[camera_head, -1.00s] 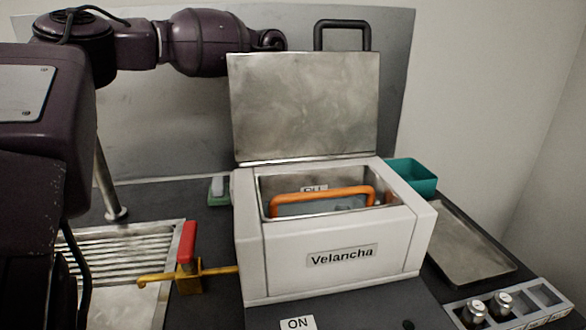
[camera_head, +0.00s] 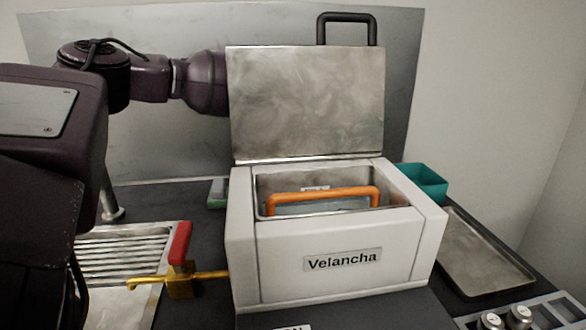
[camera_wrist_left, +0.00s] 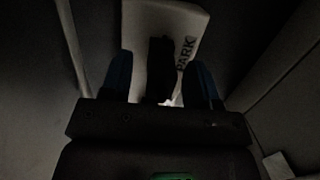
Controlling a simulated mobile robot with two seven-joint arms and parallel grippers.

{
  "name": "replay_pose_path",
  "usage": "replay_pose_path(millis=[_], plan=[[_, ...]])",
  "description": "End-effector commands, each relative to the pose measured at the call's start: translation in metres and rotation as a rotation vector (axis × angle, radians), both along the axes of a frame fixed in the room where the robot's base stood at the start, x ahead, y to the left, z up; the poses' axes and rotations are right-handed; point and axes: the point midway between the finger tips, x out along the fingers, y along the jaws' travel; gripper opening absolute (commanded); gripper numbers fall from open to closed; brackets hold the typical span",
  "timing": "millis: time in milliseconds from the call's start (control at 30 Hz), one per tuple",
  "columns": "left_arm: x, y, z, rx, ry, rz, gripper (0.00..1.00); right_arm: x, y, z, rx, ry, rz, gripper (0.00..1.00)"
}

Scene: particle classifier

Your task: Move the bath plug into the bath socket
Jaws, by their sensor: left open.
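The white Velancha bath (camera_head: 342,283) stands in the middle with its metal lid (camera_head: 306,103) raised. My left arm reaches in from the left and passes behind the lid, so its gripper is hidden in the head view. In the dark left wrist view, my left gripper (camera_wrist_left: 160,88) is open, its two bluish fingers apart. A black upright piece (camera_wrist_left: 160,62), probably the bath plug, shows between the fingers, in front of a pale block (camera_wrist_left: 194,18) marked "PARK". Whether the fingers touch it is unclear. I cannot make out the bath socket. My right gripper is not in view.
An orange handle (camera_head: 322,193) spans the bath opening. A yellow valve with a red lever (camera_head: 180,244) sticks out at left, beside a ribbed metal drainer (camera_head: 125,258). A teal bin (camera_head: 425,181) and metal tray (camera_head: 485,256) are at right. A grey panel stands behind.

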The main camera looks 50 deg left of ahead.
Motion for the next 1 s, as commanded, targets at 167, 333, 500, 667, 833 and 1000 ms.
replay_pose_path(millis=[167,333,500,667,833,1000], plan=[[0.000,0.000,0.003,0.001,-0.004,-0.001,0.51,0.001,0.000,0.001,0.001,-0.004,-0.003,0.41],[0.000,0.000,0.003,0.000,-0.003,0.000,0.25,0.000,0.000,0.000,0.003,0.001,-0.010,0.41],[0.000,0.000,0.003,0.000,-0.003,-0.001,0.01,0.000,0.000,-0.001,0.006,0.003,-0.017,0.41],[0.000,0.000,0.003,0.000,-0.002,-0.001,0.01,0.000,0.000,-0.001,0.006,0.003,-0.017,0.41],[0.000,0.000,0.011,0.000,-0.006,-0.001,0.01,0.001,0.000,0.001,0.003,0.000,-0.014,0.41],[0.000,0.000,0.040,0.002,-0.014,-0.002,0.01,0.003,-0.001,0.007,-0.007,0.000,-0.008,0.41]])
